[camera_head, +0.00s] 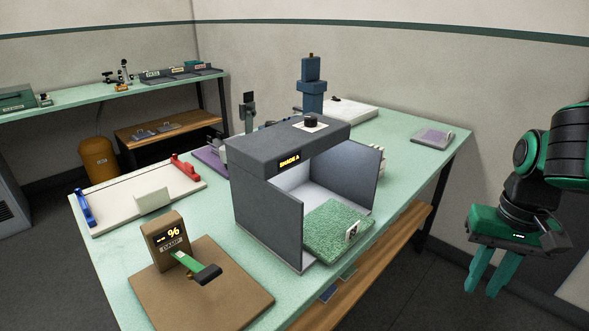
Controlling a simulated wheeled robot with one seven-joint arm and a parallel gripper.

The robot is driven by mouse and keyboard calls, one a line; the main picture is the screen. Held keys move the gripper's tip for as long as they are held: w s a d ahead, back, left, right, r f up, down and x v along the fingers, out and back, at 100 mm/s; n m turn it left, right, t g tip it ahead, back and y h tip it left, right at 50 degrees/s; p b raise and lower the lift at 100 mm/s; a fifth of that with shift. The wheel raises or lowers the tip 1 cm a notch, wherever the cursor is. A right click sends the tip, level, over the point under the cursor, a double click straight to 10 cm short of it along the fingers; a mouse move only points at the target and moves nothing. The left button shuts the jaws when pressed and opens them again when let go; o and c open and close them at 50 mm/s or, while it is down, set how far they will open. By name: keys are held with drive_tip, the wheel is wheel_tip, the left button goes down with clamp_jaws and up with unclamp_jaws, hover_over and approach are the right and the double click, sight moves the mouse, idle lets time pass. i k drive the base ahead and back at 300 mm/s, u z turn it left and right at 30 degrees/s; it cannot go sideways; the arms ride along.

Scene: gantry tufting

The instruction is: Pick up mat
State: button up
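A green tufted mat (338,228) lies flat at the open front of a grey booth (268,222), partly inside it and reaching out towards its front edge. A small white tag with a dark mark (352,232) stands at the mat's right front edge. My gripper (482,290) hangs at the right of the view, pointing down, well apart from the mat and beyond the table's right edge. Its two green fingers are spread with a gap between them and nothing in it.
The booth's roof and side walls close in over the mat's back part. A brown board with a "DAMP" meter (168,240) stands front left. A white board (137,200) with blue and red clamps lies behind it. A grey pad (433,138) lies back right, with clear tabletop around it.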

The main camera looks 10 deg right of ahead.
sight(330, 229)
drive_tip(key=z, duration=0.55)
drive_tip(key=k, duration=1.3)
drive_tip(key=z, duration=0.5)
drive_tip(key=i, duration=0.75)
